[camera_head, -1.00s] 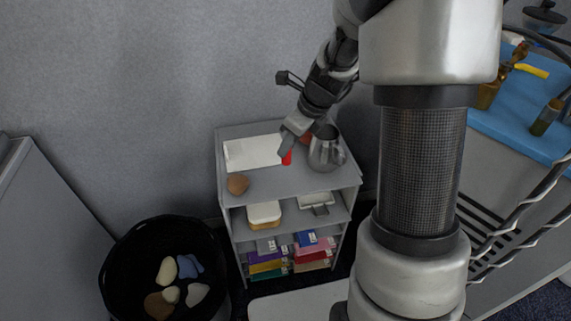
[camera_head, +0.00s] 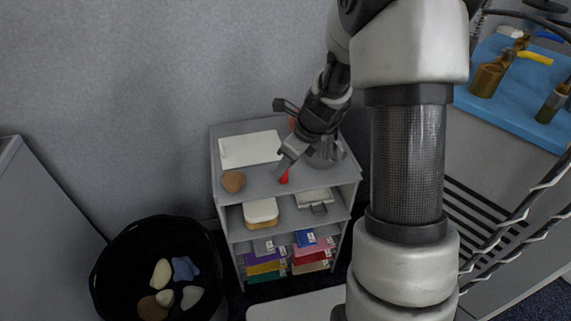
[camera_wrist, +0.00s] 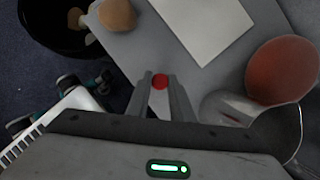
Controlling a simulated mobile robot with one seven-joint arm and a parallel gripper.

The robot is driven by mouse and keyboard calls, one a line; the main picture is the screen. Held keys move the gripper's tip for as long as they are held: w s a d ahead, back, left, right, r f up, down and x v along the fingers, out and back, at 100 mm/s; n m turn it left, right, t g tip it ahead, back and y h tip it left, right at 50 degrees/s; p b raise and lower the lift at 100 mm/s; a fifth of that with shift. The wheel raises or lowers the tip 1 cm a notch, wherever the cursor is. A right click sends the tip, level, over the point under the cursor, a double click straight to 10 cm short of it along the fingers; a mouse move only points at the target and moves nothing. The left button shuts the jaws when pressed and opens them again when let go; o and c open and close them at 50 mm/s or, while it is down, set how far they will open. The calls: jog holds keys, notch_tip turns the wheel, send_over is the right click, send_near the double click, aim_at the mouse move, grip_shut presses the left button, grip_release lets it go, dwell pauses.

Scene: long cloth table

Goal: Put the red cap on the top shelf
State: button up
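The red cap (camera_head: 284,178) is at the tip of my gripper (camera_head: 287,161), over the front middle part of the shelf unit's top shelf (camera_head: 262,190). In the wrist view the red cap (camera_wrist: 160,81) sits between the two fingertips of my gripper (camera_wrist: 162,78), which look closed around it. My gripper points down at a slant. Whether the cap touches the shelf surface or hangs just above it, I cannot tell.
On the top shelf are a white flat item (camera_head: 250,149), a brown lump (camera_head: 233,181), a metal pitcher (camera_head: 325,153) partly behind my gripper, and a reddish-brown rounded object (camera_wrist: 283,68). A black bin (camera_head: 145,232) stands left. Bare shelf surrounds the cap.

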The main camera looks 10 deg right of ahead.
jog(key=o, duration=0.4)
jog(key=shift+r, duration=0.1)
